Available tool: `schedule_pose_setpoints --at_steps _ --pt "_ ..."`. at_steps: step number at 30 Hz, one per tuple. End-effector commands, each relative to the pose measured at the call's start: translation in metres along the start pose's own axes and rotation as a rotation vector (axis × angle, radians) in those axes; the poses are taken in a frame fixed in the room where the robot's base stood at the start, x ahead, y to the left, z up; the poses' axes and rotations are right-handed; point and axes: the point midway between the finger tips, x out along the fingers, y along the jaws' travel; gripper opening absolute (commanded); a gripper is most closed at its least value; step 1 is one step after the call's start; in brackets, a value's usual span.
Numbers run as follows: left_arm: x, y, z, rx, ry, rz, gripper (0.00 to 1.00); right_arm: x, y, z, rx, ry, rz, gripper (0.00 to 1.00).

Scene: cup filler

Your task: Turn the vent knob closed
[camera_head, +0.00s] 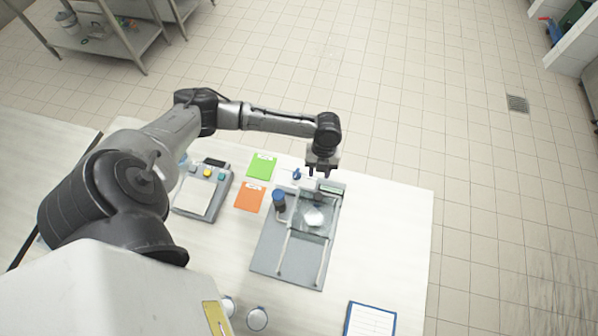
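The cup filler (268,255) is a grey plate with rails and a small fixture at its far end. A small blue part (297,174) at its back left may be the vent knob; it is too small to tell its turn. A dark cylinder with a blue top (279,197) stands at its left side. My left gripper (322,172) points down over the back of the filler, just right of the small blue part and seemingly apart from it. Its fingers look spread with nothing between them. My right gripper is out of view.
A grey device with coloured buttons (203,191), a green card (261,167) and an orange card (249,197) lie to the left. A blue clipboard (369,319) and a round container (257,318) are near the front. The table's right side (400,230) is clear.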

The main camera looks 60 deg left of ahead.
Motion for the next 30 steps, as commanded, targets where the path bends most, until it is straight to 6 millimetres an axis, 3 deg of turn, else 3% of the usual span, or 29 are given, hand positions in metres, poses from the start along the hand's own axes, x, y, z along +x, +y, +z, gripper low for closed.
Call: schedule_pose_setpoints --at_steps 1,4,11,17,30 --pt "-0.002 0.011 0.025 0.031 0.013 0.022 0.38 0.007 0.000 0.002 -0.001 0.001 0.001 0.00" --pt "-0.010 0.030 0.056 0.101 0.063 0.037 0.38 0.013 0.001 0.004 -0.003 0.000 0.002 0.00" --pt "-0.028 0.057 0.096 0.185 0.127 0.017 0.38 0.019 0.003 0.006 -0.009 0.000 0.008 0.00" --pt "-0.020 0.064 0.102 0.204 0.143 0.007 0.38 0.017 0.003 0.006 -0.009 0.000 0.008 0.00" --pt "0.058 0.065 0.090 0.204 0.143 0.008 0.38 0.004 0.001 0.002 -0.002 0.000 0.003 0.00"
